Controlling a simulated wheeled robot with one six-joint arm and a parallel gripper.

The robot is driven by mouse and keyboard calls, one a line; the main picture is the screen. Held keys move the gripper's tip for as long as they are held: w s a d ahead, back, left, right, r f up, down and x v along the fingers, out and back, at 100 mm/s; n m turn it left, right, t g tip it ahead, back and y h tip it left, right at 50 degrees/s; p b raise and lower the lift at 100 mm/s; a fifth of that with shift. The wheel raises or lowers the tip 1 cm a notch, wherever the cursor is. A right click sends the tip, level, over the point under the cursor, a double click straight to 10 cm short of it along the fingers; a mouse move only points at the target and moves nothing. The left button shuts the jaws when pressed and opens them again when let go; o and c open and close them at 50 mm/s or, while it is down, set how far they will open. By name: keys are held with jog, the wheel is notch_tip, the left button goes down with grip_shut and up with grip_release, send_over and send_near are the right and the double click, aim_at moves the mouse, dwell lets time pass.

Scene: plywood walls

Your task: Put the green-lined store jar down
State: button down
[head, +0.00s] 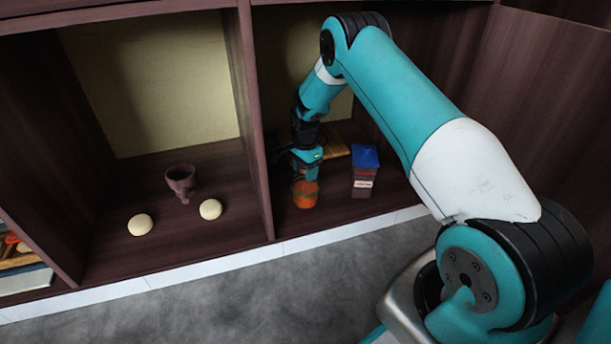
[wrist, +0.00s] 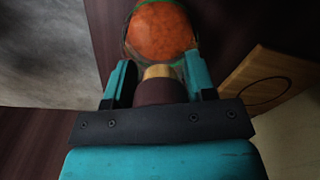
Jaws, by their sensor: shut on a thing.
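The green-lined store jar (head: 305,193), with orange contents and a green line near its top, is in the right compartment near the shelf's front edge. It also shows in the wrist view (wrist: 160,32), at the top, just beyond the fingertips. My gripper (head: 306,176) points down over the jar and is shut on it. In the wrist view my gripper (wrist: 162,66) has its two teal fingers apart, with a tan and dark brown piece between them. The jar looks upright and low at the shelf floor; I cannot tell whether its base touches.
A dark box with a blue top (head: 365,157) stands close to the jar's right. A wooden board (head: 334,148) lies behind. A divider (head: 254,120) rises at left. Beyond it are a brown cup (head: 181,180) and two pale rounded things (head: 140,224), (head: 210,209).

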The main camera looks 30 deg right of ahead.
jog(key=shift+w+r, duration=0.1)
jog(key=shift+r, duration=0.05)
jog(key=shift+c, duration=2.3)
grip_release()
jog(key=shift+f, duration=0.2)
notch_tip(320, 180, up, 8)
jog(key=p, duration=0.4)
jog(key=shift+f+p, duration=0.1)
jog(key=shift+p, duration=0.3)
